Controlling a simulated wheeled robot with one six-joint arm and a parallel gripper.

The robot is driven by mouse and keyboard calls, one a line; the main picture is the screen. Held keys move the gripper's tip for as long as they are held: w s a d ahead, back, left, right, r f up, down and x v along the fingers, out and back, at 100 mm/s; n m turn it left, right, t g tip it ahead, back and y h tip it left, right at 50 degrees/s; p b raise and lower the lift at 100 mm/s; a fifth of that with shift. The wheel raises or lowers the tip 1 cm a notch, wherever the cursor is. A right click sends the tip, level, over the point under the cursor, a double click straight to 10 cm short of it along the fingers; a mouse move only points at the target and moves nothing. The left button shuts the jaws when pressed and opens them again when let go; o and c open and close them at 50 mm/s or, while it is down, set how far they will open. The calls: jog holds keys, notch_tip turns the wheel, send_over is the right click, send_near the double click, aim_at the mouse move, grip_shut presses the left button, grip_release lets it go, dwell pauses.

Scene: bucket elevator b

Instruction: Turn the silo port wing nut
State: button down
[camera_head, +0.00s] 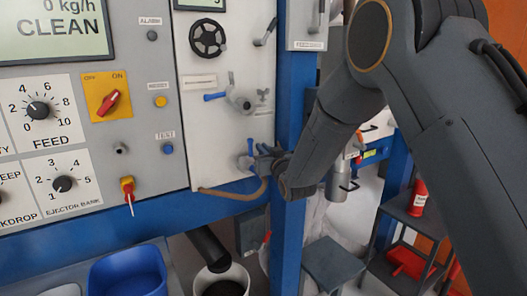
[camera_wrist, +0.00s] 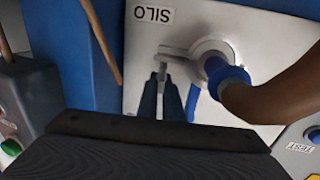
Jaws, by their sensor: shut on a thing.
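The silo port is a round metal fitting with a blue collar (camera_wrist: 218,70) below the SILO label (camera_wrist: 154,14) in the wrist view. A small grey metal wing nut (camera_wrist: 161,70) is left of the fitting, at the tips of my gripper. My gripper (camera_wrist: 162,90) is shut on the wing nut, its two dark fingers on either side of it. In the head view my gripper (camera_head: 265,158) is at the lower right of the white panel, just right of the blue port collar (camera_head: 245,162). There the wing nut is hidden by my gripper.
A brown hose (camera_wrist: 275,90) runs from the collar, close to my gripper's right. A blue lever (camera_wrist: 193,101) is right beside the fingers. A blue post (camera_head: 293,110) stands right of the panel.

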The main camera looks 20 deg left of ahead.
jog(key=c, duration=2.2)
grip_release()
jog(key=shift+s, duration=0.1)
jog(key=b+v, duration=0.1)
jog(key=v, duration=0.6)
jog(key=shift+s+d+b, duration=0.2)
jog(key=shift+s+b, duration=0.05)
jog(key=shift+b, duration=0.1)
